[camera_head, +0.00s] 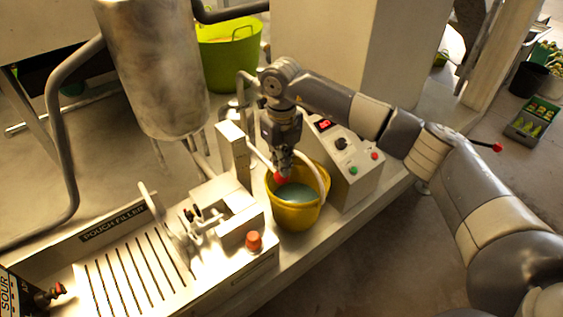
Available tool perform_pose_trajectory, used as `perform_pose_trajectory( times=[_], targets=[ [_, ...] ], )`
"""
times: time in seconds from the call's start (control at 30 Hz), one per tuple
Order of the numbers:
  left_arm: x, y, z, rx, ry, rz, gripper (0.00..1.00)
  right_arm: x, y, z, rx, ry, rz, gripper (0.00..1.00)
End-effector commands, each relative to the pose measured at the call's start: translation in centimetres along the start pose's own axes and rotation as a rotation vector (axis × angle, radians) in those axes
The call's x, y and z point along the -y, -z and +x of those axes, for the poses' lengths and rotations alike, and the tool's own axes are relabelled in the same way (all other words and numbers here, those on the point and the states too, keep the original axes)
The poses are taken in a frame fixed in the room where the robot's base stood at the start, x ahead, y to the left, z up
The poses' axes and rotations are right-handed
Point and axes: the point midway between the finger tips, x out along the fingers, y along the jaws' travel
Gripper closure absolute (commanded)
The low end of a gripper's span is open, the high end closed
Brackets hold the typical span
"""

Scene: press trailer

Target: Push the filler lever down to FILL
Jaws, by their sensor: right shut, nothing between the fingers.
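The filler lever (262,159) is a thin pale bar. It slopes down to the right from an upright post (234,155) and ends in a red knob (281,178). My right gripper (285,170) points down with its fingers shut and empty, right at the knob end. Its fingers overlap the knob in this view, and I cannot tell whether they touch it. No FILL marking is readable. My left gripper is not in view.
A yellow bucket (297,216) with bluish liquid stands below the gripper. A control box (349,181) with a red display is close on the right. The pouch filler (113,226) with its slotted tray is at left, and a steel tank (157,75) is behind.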

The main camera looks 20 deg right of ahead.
Motion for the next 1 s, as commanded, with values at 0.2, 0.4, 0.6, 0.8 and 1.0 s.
perform_pose_trajectory(
  times=[0.2, 0.4, 0.6, 0.8, 1.0],
  targets=[
    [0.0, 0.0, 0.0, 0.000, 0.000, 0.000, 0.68, 0.0, 0.0, 0.0, 0.000, 0.000, 0.000, 1.00],
    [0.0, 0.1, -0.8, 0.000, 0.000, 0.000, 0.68, 0.0, 0.0, -1.3, 0.002, 0.000, 0.000, 1.00],
    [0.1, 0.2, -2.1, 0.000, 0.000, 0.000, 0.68, 0.0, 0.0, -3.8, 0.002, 0.000, 0.000, 1.00],
    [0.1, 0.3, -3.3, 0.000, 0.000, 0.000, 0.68, 0.0, -0.1, -6.2, 0.002, 0.000, 0.000, 1.00],
    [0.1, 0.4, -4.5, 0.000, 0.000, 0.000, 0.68, 0.0, 0.0, -8.6, 0.002, 0.000, 0.000, 1.00]
  ],
)
